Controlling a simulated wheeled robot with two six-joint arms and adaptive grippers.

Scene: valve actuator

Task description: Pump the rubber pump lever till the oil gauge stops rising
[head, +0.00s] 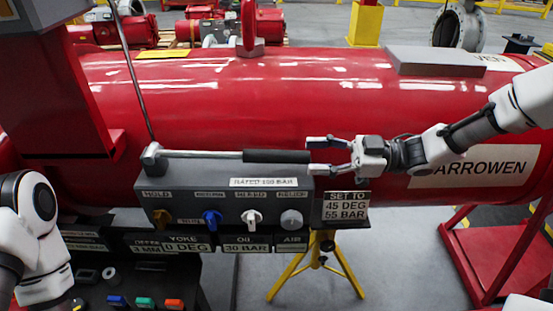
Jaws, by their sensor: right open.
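The pump lever is a metal rod with a black rubber grip (276,156). It lies level along the top of the grey control box (190,182), from a pivot at its left end. My right gripper (312,156) is open at the free end of the grip, one finger on the far side and one on the near side. I cannot tell whether they touch the rubber. The oil readout (246,248) on the box front shows 30 BAR. My left arm shows at the lower left, but its gripper is out of view.
A large red cylinder (240,100) runs behind the box. The box carries yellow, blue (212,218), white and grey knobs. A sign (346,205) reads SET TO 45 DEG 55 BAR. The yoke readout (186,246) shows 0 DEG. A thin metal rod (133,75) rises at the left.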

